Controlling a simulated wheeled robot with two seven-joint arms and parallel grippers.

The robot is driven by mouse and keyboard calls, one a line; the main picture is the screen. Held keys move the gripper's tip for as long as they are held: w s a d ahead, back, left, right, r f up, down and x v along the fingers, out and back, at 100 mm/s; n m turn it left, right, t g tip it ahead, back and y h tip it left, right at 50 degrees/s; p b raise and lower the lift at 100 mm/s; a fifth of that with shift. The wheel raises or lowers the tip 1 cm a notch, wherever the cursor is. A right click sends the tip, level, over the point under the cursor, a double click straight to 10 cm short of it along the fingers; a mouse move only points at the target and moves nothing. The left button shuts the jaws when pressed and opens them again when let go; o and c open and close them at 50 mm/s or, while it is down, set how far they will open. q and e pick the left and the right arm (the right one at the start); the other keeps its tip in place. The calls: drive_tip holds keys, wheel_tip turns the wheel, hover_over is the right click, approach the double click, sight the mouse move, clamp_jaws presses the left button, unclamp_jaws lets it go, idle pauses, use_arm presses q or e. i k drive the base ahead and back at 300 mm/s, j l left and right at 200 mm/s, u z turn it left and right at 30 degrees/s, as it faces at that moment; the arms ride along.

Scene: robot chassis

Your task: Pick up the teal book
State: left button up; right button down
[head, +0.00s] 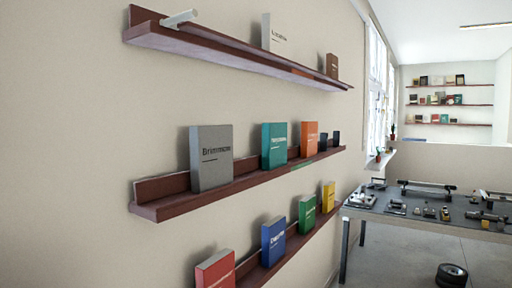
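The teal book (274,146) stands upright on the middle wall shelf (165,206) in the head view. A grey book (211,157) stands to its left with a gap between them. An orange book (309,139) stands close to its right. The teal book's front cover faces me and nothing covers it. Neither of my grippers shows in this view.
The lower shelf holds red, blue (273,241), green and yellow books. A table (440,212) with tools stands at the right.

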sight(274, 135)
drive_tip(key=i+l+u, duration=0.1)
drive_tip(key=u, duration=0.3)
drive_tip(key=l+u, duration=0.1)
drive_tip(key=u, duration=0.3)
drive_tip(key=i+l+u, duration=0.1)
drive_tip(key=u, duration=0.35)
drive_tip(key=l+u, duration=0.3)
drive_tip(key=l, duration=0.35)
drive_tip(key=l+u, duration=0.35)
drive_tip(key=l, duration=0.35)
drive_tip(key=l+u, duration=0.3)
drive_tip(key=l, duration=0.35)
drive_tip(key=k+l, duration=0.1)
drive_tip(key=l, duration=0.35)
drive_tip(key=k+l, duration=0.1)
drive_tip(key=l, duration=0.4)
drive_tip(key=l+u, duration=0.1)
drive_tip(key=l, duration=0.35)
drive_tip(key=k+l, duration=0.2)
drive_tip(key=l, duration=0.25)
drive_tip(key=k+l, duration=0.1)
drive_tip(key=l, duration=0.35)
drive_tip(key=k+l+u, duration=0.1)
drive_tip(key=l, duration=0.35)
drive_tip(key=k+l, duration=0.1)
drive_tip(key=l, duration=0.35)
